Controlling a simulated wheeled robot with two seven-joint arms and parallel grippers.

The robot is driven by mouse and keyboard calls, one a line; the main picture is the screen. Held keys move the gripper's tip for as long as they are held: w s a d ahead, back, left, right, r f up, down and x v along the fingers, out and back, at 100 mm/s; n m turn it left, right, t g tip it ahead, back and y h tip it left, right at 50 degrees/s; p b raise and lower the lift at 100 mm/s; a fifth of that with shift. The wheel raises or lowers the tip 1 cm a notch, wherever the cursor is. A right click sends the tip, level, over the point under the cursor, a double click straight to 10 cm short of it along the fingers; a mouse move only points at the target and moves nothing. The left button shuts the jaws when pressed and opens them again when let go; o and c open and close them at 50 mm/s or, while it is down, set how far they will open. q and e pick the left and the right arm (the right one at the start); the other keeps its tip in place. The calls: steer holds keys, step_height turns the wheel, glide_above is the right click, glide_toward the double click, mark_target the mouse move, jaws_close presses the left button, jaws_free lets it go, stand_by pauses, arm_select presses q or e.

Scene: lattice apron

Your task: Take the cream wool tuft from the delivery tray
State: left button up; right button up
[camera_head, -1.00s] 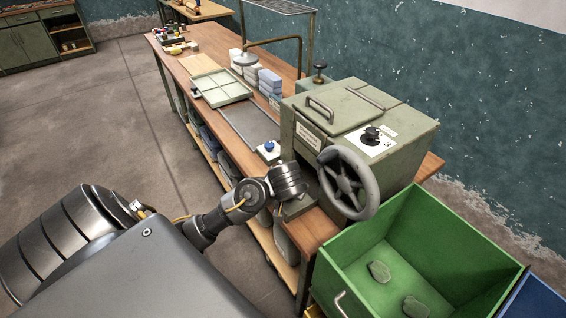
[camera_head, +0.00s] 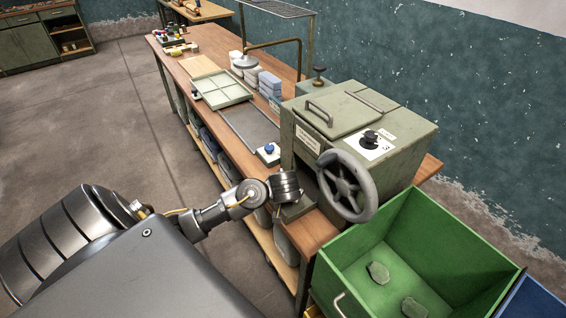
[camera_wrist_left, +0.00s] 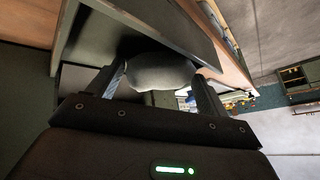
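The delivery tray (camera_head: 299,211) is a small grey-green ledge at the near foot of the green machine (camera_head: 330,130), beside its handwheel. My left gripper (camera_wrist_left: 160,80) is at this tray; in the head view my wrist hides its fingers. In the left wrist view, a pale, rounded lump, apparently the wool tuft (camera_wrist_left: 160,72), lies between the two fingers. It spans nearly the whole gap; I cannot tell whether both fingers press on it. It looks greyish in shadow. My right gripper is not in view.
The grey handwheel (camera_head: 347,186) stands close to my left wrist. A green open bin (camera_head: 440,250) with two grey-green lumps is at lower right, beside a blue bin (camera_head: 535,300).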

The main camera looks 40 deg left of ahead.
arm_select(q)
steer(key=c, duration=0.6)
steer(key=shift+c, duration=0.2)
